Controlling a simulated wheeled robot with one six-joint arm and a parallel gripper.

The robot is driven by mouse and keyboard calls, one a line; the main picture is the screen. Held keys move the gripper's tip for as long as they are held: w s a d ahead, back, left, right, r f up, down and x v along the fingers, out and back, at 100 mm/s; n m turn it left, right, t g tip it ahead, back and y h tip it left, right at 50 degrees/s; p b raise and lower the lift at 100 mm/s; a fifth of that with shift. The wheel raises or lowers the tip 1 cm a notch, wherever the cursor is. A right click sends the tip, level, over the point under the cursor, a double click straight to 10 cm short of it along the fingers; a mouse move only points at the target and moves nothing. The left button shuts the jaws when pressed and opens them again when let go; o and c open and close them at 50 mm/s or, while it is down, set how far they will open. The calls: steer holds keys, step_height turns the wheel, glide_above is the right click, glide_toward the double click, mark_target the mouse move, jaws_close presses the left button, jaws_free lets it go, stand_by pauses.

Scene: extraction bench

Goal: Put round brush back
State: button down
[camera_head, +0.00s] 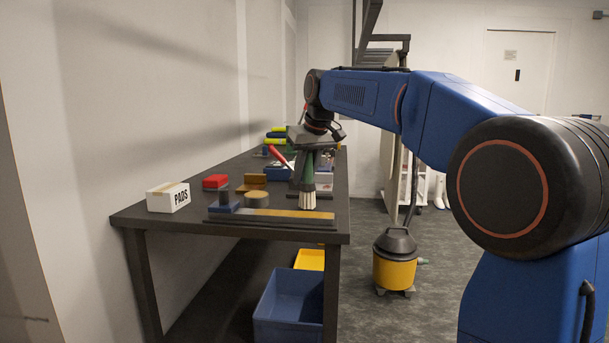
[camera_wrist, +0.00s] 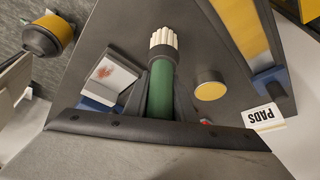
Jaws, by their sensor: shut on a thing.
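The round brush (camera_head: 308,199) has a green handle and pale bristles. My gripper (camera_head: 309,163) is shut on its handle and holds it roughly upright, bristles down, over the near right part of the dark bench (camera_head: 155,213). In the wrist view the green handle and white bristles of the brush (camera_wrist: 162,70) stick out from between my gripper's fingers (camera_wrist: 158,103). The top of the handle is hidden by my gripper.
A board with a yellow strip (camera_head: 290,214) lies along the front edge, beside a short tan-topped cylinder (camera_head: 257,199). A white PADS box (camera_head: 168,197), a red block (camera_head: 215,181) and a brown block (camera_head: 252,181) stand left. A blue bin (camera_head: 285,305) is below; a yellow vacuum (camera_head: 394,270) stands right.

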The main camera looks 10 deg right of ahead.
steer(key=shift+f, duration=0.1)
steer(key=c, duration=1.5)
jaws_free()
steer(key=v, duration=1.2)
